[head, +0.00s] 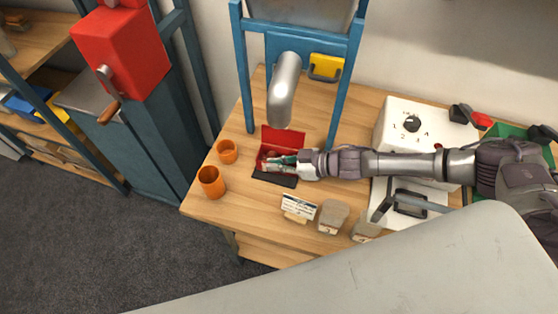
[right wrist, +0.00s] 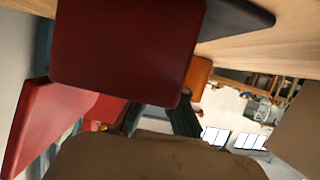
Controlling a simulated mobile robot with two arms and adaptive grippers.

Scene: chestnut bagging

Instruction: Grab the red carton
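The red carton (head: 283,137) stands on the wooden table below a metal spout, on or beside a flat black piece (head: 275,180). In the right wrist view a large dark red panel of it (right wrist: 125,50) fills the upper left, very close. My right gripper (head: 276,161) reaches in from the right, its fingertips at the carton's front, overlapping it in the picture. The fingers are small and partly hidden, so I cannot tell whether they grip the carton. My left gripper is not in view.
Two orange cups (head: 211,182) stand left of the carton. A small sign (head: 298,207) and brown bags (head: 332,216) stand at the front. The metal spout (head: 284,88) hangs above within a blue frame. A white box with a dial (head: 405,140) is behind my right arm.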

